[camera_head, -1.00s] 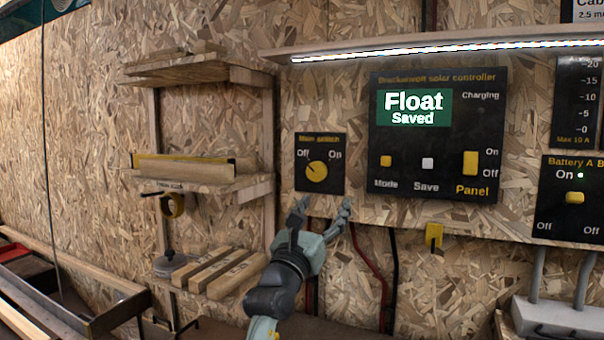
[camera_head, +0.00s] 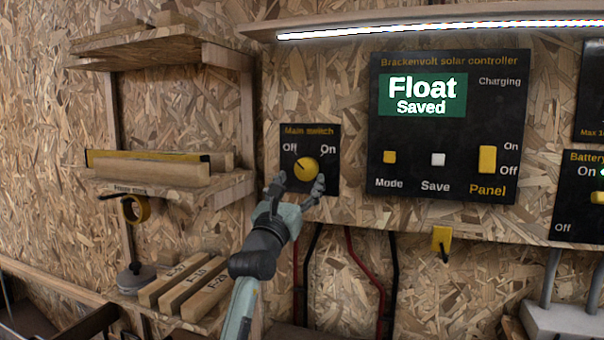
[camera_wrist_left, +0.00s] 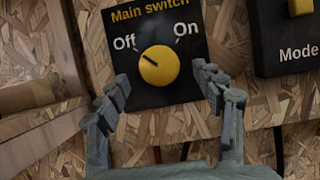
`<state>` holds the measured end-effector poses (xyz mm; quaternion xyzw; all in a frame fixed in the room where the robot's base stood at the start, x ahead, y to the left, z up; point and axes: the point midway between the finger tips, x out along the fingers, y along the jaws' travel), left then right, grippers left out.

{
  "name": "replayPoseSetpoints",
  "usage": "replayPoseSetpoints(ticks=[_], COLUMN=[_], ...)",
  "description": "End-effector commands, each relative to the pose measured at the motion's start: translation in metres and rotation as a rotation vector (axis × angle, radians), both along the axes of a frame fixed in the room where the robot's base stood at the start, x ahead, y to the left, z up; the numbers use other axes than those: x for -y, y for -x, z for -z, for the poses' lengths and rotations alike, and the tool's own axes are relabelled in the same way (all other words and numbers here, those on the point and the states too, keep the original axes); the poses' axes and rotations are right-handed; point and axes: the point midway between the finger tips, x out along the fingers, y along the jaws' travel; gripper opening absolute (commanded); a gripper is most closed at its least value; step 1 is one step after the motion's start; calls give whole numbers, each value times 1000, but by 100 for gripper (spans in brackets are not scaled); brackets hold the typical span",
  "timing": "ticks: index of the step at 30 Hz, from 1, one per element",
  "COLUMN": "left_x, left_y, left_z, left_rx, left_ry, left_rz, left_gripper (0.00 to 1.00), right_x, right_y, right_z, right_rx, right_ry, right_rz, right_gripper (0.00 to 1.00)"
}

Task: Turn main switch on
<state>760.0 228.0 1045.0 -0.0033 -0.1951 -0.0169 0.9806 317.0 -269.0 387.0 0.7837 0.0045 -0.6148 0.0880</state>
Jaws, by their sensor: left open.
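The main switch is a black panel (camera_head: 291,137) on the chipboard wall with a round yellow knob (camera_head: 306,168). Its labels read Off at upper left and On at upper right, and the knob's dark pointer line aims at Off. My left gripper (camera_head: 298,184) is open just below the knob, its fingers apart and pointing up. In the left wrist view the knob (camera_wrist_left: 159,66) lies ahead, between and beyond the fingertips of the left gripper (camera_wrist_left: 160,92), with nothing between the fingers. Contact with the panel cannot be told. My right gripper is not in view.
The solar controller panel (camera_head: 445,150), showing Float and Saved, is right of the switch. A yellow hook (camera_head: 441,238) and black and red cables (camera_head: 365,270) are below. Wooden shelves (camera_head: 160,188) stand left, with boards and tape. A lit ledge (camera_head: 430,30) runs above.

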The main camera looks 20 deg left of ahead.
Motion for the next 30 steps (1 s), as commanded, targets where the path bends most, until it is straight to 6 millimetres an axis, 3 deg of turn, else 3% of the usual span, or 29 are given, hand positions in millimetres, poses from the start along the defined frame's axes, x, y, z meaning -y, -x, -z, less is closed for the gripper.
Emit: replayPoseSetpoints(ticks=[6, 16, 28, 30], left_x=[0, 0, 0, 0], left_y=[-23, -27, -26, -26], left_z=[-10, -11, -11, -11], left_rx=[0, 0, 0, 0], left_ry=[-1, -1, -1, -1], left_rz=[-1, -1, -1, -1], left_gripper=[68, 68, 18, 18], right_x=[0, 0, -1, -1], right_y=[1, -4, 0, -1], right_z=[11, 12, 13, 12], right_rx=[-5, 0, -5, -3], right_ry=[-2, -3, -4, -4], right_rz=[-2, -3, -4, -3], right_gripper=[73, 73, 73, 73])
